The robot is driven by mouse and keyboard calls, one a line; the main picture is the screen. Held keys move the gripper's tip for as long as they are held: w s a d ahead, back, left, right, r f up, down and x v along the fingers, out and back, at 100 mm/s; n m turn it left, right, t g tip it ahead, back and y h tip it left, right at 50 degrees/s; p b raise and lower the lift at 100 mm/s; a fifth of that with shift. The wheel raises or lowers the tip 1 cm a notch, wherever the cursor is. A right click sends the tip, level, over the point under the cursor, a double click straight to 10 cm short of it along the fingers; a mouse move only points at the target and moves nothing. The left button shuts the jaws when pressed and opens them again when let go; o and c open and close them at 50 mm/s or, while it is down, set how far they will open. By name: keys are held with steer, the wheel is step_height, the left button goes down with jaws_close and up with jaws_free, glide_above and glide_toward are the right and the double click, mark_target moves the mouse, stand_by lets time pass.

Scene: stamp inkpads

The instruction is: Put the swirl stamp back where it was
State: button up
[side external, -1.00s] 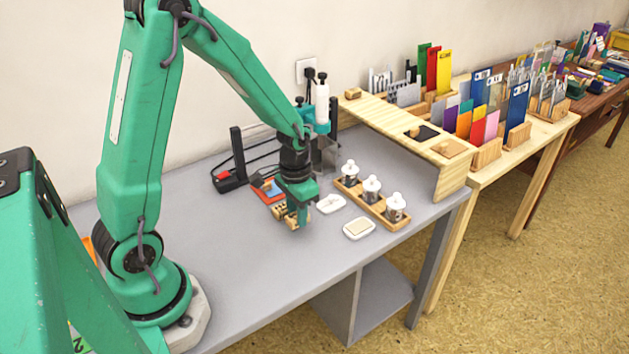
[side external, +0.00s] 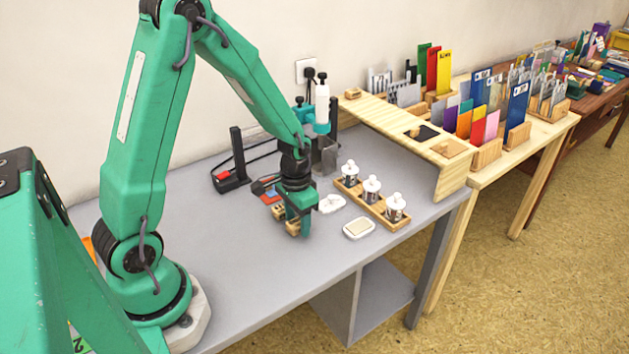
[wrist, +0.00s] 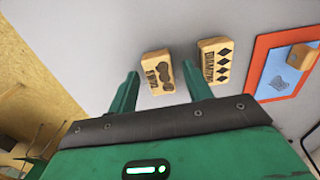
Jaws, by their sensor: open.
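My gripper (wrist: 160,70) is open, its two fingers pointing down; it also shows in the side view (side external: 300,222). In the wrist view a wooden stamp with rounded dark marks (wrist: 158,73) lies between and just beyond the fingertips; its lettering is too small to read surely. A second wooden stamp with dark diamonds (wrist: 215,60) lies to the right of the right finger. A third wooden block (wrist: 302,56) sits at the right edge, on a red-bordered blue card (wrist: 263,72); its face is hidden. I cannot tell surely which one is the swirl stamp.
In the side view a white inkpad (side external: 359,228) and a white lid (side external: 331,203) lie right of my gripper. A wooden rack (side external: 376,208) of white-capped jars stands beyond them. A black stand (side external: 236,160) is behind. The grey table (side external: 240,285) is clear in front.

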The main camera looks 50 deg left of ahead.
mark_target(297, 222)
steer(key=shift+r, duration=0.15)
step_height(297, 222, up, 12)
stand_by(0.8)
stand_by(0.5)
steer(key=s+d+r+t, duration=0.5)
steer(key=s+d+r, duration=0.1)
steer(key=s+r, duration=0.5)
steer(key=shift+s+r+t, duration=0.25)
steer(key=shift+s+t, duration=0.05)
steer(key=shift+s, duration=0.2)
